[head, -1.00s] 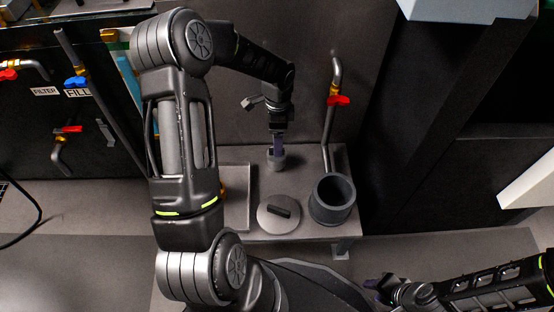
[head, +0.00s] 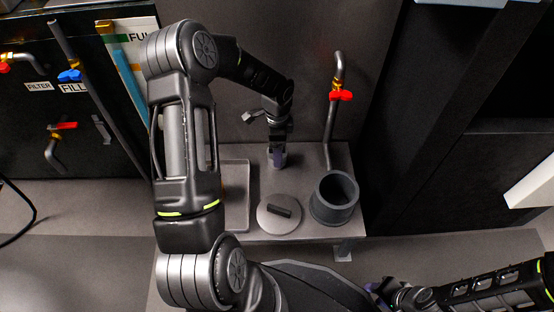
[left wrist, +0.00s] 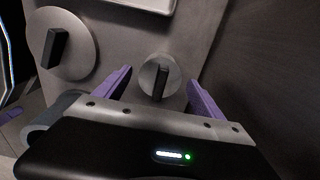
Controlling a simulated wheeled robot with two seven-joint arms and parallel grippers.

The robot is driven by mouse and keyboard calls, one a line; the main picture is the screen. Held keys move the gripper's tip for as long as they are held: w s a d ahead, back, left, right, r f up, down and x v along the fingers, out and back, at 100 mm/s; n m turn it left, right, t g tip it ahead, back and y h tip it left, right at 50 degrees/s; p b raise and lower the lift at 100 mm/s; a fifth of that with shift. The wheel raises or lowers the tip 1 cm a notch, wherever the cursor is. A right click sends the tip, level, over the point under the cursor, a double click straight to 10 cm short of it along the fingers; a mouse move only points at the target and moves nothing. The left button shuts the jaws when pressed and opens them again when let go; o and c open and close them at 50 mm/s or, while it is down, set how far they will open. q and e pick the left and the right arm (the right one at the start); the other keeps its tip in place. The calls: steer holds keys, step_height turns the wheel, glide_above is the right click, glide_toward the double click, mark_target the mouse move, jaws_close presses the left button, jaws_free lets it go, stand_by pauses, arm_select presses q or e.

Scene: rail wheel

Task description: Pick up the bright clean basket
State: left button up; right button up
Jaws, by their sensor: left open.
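My left gripper (head: 278,161) points down over the back of the low table, its fingers open. In the left wrist view, a small round grey piece with a black bar handle (left wrist: 148,77) lies between the open purple fingers (left wrist: 160,83). I cannot tell whether the fingers touch it. It may be the basket's top; no bright basket shows clearly, and in the head view the gripper mostly hides this piece. My right gripper (head: 382,291) is low at the right, partly hidden, with a bit of purple finger showing; its opening is unclear.
A round lid with a black handle (head: 279,214) and a dark open pot (head: 322,209) stand on the table (head: 300,184). A shallow tray (head: 236,205) is at left. A pipe with a red valve (head: 341,96) rises behind the pot.

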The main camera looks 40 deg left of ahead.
arm_select(q)
steer(key=shift+f, duration=0.5)
steer(key=shift+c, duration=0.5)
steer(key=c, duration=1.5)
